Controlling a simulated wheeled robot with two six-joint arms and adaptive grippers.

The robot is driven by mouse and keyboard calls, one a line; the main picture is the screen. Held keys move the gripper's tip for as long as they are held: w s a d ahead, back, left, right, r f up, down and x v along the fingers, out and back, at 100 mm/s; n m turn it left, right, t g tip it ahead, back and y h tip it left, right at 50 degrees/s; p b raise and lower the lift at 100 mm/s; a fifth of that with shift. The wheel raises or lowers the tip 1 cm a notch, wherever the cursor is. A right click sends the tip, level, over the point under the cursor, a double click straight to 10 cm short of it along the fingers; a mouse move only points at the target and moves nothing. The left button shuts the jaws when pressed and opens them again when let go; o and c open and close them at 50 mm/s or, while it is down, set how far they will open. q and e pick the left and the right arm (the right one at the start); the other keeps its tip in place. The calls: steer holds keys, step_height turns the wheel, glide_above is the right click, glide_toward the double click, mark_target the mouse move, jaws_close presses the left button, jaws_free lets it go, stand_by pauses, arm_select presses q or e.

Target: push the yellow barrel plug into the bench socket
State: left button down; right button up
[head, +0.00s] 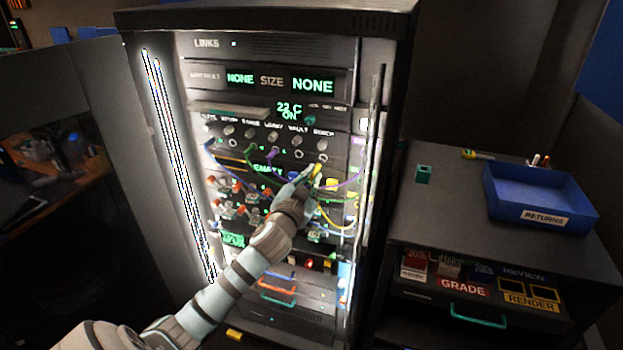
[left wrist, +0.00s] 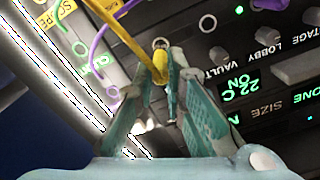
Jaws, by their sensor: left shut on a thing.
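My left gripper (head: 306,182) is in front of the rack's patch panel, shut on the yellow barrel plug (head: 317,169). In the left wrist view the yellow plug (left wrist: 160,60) sits between the fingertips (left wrist: 162,78), with its yellow cable running up and to the left. A ring-shaped socket (left wrist: 160,43) shows just past the plug, and appears to be the bench socket. In the head view this socket (head: 322,157) is at the right end of the row under the BENCH label, just above the plug. The plug looks outside the socket; the exact gap is unclear. My right gripper is not in view.
Purple, green, blue and yellow cables hang across the panel below the socket row. A purple cable (left wrist: 97,45) is close beside the gripper. The rack's right side has a vertical bar (head: 372,150). A blue RETURNS tray (head: 541,217) stands on the cabinet at right.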

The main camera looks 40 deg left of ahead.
mark_target(322, 160)
arm_select(q)
steer(key=shift+x, duration=2.55)
steer(key=c, duration=1.6)
jaws_free()
steer(key=shift+o, duration=0.2)
steer(key=shift+s, duration=0.1)
steer(key=v, duration=1.2)
